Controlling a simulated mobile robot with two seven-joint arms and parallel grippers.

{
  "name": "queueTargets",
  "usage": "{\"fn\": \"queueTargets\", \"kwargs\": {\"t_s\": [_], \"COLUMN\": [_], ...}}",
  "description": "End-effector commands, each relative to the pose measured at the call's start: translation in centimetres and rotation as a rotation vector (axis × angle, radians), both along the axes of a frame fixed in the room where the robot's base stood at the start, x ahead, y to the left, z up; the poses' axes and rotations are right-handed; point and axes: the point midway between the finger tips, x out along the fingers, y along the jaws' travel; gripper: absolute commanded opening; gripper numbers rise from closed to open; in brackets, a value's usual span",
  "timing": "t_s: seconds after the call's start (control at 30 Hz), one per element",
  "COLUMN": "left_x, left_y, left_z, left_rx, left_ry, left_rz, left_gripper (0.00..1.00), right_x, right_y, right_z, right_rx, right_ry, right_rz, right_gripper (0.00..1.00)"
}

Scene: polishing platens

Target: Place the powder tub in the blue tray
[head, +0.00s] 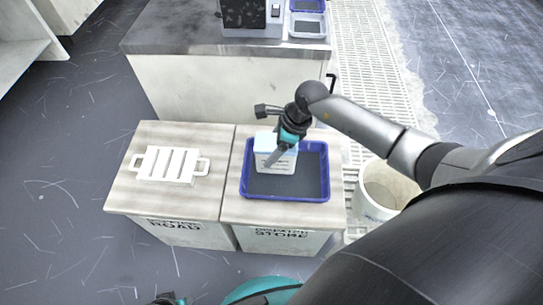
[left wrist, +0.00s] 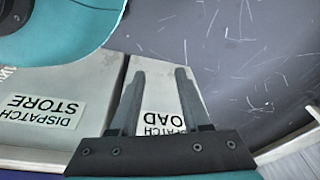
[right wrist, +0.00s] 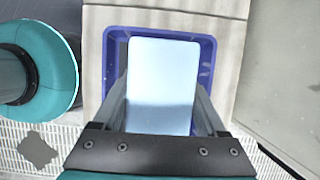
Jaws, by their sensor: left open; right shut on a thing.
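The powder tub (head: 275,156) is a white box with a pale blue lid. It is at the blue tray (head: 314,198), over its left back part in the head view. My right gripper (head: 279,151) is shut on the tub. In the right wrist view the tub's lid (right wrist: 162,85) fills the space between the fingers, with the tray's rim (right wrist: 112,60) around it. I cannot tell whether the tub touches the tray floor. My left gripper (left wrist: 158,100) is open and empty, in front of the cabinet labels in the left wrist view.
The tray stands on the cabinet marked "DISPATCH STORE" (head: 282,233). A white slatted rack with handles (head: 169,165) lies on the left cabinet top. A white bucket (head: 372,208) stands right of the cabinets. A grey-topped counter (head: 180,35) is behind. The tray's right part is clear.

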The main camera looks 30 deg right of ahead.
Motion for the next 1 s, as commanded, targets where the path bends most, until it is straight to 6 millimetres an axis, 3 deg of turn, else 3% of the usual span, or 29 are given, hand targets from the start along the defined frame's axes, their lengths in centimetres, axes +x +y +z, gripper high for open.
{"fn": "queueTargets", "kwargs": {"t_s": [0.33, 0.87, 0.9, 1.0], "left_x": [1.3, 1.7, 1.7, 1.7], "left_y": [-0.7, -0.8, -0.8, -0.8], "left_z": [2.4, 3.1, 3.2, 3.2], "left_rx": [-0.011, -0.012, -0.012, -0.012], "left_ry": [-0.018, -0.026, -0.028, -0.027], "left_rz": [0.003, 0.003, 0.003, 0.003], "left_gripper": [0.47, 0.47, 0.47, 0.47], "right_x": [0.1, 0.1, -0.1, -0.1], "right_y": [0.1, 0.0, 0.0, 0.0], "right_z": [-3.0, -3.5, -3.6, -3.6], "right_rx": [0.002, 0.002, -0.001, -0.001], "right_ry": [-0.004, -0.005, 0.001, 0.001], "right_rz": [0.0, 0.001, 0.001, 0.001], "right_gripper": [0.0, 0.0, 0.79, 0.91]}}
